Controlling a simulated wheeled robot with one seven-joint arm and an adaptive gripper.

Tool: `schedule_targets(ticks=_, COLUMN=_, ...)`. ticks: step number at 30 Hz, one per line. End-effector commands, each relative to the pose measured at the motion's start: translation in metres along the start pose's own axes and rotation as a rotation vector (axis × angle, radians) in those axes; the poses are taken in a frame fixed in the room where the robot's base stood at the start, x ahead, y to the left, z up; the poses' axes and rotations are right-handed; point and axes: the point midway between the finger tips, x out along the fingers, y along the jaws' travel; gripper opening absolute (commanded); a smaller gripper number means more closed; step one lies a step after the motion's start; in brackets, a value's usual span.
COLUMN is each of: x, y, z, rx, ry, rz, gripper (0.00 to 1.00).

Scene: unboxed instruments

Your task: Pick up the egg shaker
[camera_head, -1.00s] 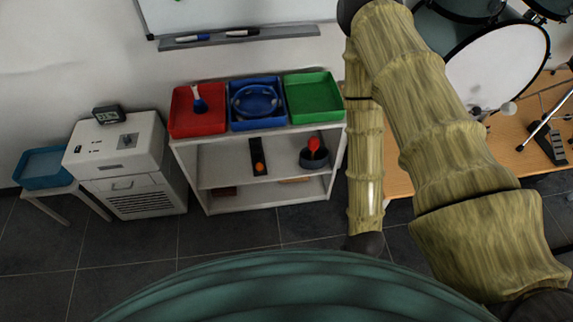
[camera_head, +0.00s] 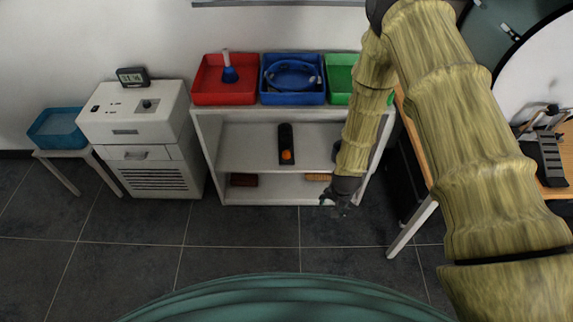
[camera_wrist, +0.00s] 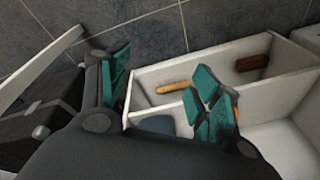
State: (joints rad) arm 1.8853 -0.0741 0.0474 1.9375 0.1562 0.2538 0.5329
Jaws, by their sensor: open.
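A small orange rounded object (camera_head: 287,155), which may be the egg shaker, sits at the front end of a black holder (camera_head: 285,135) on the shelf unit's middle shelf. It is too small to tell its exact shape. My gripper (camera_head: 338,205) hangs low in front of the unit's right side, to the right of and below the orange object, apart from it. In the wrist view my gripper (camera_wrist: 166,92) has its teal-padded fingers spread with nothing held between them.
The white shelf unit (camera_head: 240,147) carries a red tray (camera_head: 215,97), a blue tray (camera_head: 290,98) and a green tray (camera_head: 340,75) on top. A brown block (camera_head: 243,180) and a tan item (camera_head: 317,177) lie on its lower shelf. A wooden table stands right; floor in front is clear.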

Motion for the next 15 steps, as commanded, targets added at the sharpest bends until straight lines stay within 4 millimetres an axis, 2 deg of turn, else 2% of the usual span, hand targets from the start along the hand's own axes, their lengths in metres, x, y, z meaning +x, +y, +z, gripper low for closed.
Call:
schedule_targets(ticks=1, x=0.022, y=-0.015, z=-0.01, rx=0.027, ry=0.01, rz=-0.013, gripper=0.64)
schedule_targets(ticks=3, x=0.035, y=-0.034, z=-0.023, rx=0.071, ry=0.017, rz=-0.026, gripper=0.64)
schedule_targets(ticks=9, x=0.064, y=-0.091, z=-0.059, rx=0.194, ry=0.032, rz=-0.07, gripper=0.64)
schedule_targets(ticks=15, x=0.085, y=-0.15, z=-0.092, rx=0.314, ry=0.037, rz=-0.12, gripper=0.64)
